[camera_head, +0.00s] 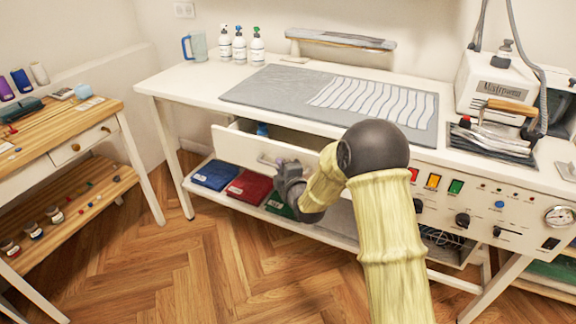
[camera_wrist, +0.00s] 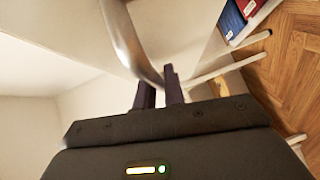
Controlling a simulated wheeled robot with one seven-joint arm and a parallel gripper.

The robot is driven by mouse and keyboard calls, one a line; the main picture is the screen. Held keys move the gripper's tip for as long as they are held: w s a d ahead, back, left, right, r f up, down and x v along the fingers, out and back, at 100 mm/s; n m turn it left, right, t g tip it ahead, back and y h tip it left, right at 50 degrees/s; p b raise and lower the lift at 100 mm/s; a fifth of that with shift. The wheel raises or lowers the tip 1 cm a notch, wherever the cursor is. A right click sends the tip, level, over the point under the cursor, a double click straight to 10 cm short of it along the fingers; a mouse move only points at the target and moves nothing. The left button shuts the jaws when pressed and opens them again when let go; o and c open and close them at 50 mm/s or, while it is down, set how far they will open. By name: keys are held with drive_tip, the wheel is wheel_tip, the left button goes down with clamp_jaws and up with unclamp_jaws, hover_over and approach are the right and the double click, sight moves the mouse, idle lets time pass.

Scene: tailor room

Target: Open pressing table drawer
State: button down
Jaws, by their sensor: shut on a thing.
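The pressing table (camera_head: 180,80) is white, with a grey pressing mat on top. Its white drawer (camera_head: 235,148) is pulled partly out, and something blue shows inside. My gripper (camera_head: 280,166) is at the metal handle (camera_head: 266,160) on the drawer front. In the wrist view the curved metal handle (camera_wrist: 125,38) passes at the dark fingertips (camera_wrist: 160,82), and the gripper is shut on it. My arm hides the right part of the drawer.
Folded blue (camera_head: 215,174) and red (camera_head: 249,187) cloths lie on the shelf below the drawer. A wooden side table (camera_head: 60,120) stands at the left. A control panel (camera_head: 480,205) is on the right of the table front. The floor before the drawer is clear.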

drive_tip(key=s+a+b, duration=0.1)
drive_tip(key=s+a, duration=0.1)
drive_tip(key=s, duration=0.5)
drive_tip(key=s+a+b, duration=0.2)
drive_tip(key=s, duration=0.4)
drive_tip(key=shift+s+a+f, duration=0.15)
drive_tip(key=shift+s+a, duration=0.1)
drive_tip(key=shift+s, duration=0.15)
drive_tip(key=c, duration=1.8)
unclamp_jaws()
drive_tip(key=shift+o, duration=0.2)
drive_tip(key=shift+w+a, duration=0.1)
